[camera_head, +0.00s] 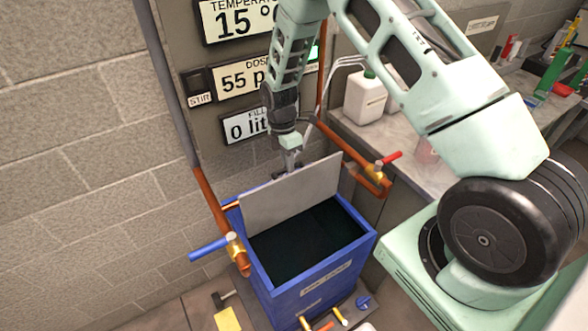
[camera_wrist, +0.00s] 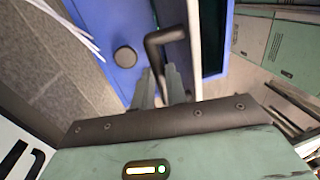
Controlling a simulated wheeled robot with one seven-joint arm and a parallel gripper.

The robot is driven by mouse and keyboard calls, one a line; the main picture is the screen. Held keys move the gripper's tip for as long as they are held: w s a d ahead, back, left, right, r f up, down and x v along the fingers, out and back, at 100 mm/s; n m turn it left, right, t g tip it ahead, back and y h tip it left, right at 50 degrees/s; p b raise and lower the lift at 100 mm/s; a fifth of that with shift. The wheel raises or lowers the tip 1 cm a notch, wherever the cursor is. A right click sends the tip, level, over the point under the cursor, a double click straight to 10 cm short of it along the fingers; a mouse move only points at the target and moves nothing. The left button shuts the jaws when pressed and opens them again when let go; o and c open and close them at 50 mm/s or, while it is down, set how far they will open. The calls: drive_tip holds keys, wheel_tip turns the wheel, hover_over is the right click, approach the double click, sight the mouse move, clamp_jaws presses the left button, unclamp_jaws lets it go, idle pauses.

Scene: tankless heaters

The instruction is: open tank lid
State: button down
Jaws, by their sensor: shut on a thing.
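The blue tank (camera_head: 318,267) stands on the floor against the wall, with a dark, open inside. Its grey lid (camera_head: 292,195) is tilted up steeply along the back side of the opening. My gripper (camera_head: 291,170) is behind the raised lid, its fingertips partly hidden by the lid in the head view. In the wrist view, my gripper's fingers (camera_wrist: 162,92) are closed on the black bent handle (camera_wrist: 168,36). The lid shows there edge-on as a pale strip (camera_wrist: 195,40). A round black knob (camera_wrist: 125,57) sits on the blue surface beside the handle.
A pipe with a blue lever (camera_head: 209,249) is at the tank's left, and one with a red lever (camera_head: 388,158) at its right. A panel with displays (camera_head: 247,79) rises behind. A counter (camera_head: 405,142) with a white jug (camera_head: 365,97) stands to the right.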

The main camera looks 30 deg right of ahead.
drive_tip(key=shift+w+f, duration=0.2)
drive_tip(key=shift+w, duration=0.7)
drive_tip(key=c, duration=1.4)
unclamp_jaws()
drive_tip(key=w+r+b, duration=0.3)
drive_tip(key=r, duration=1.4)
drive_tip(key=shift+b, duration=0.4)
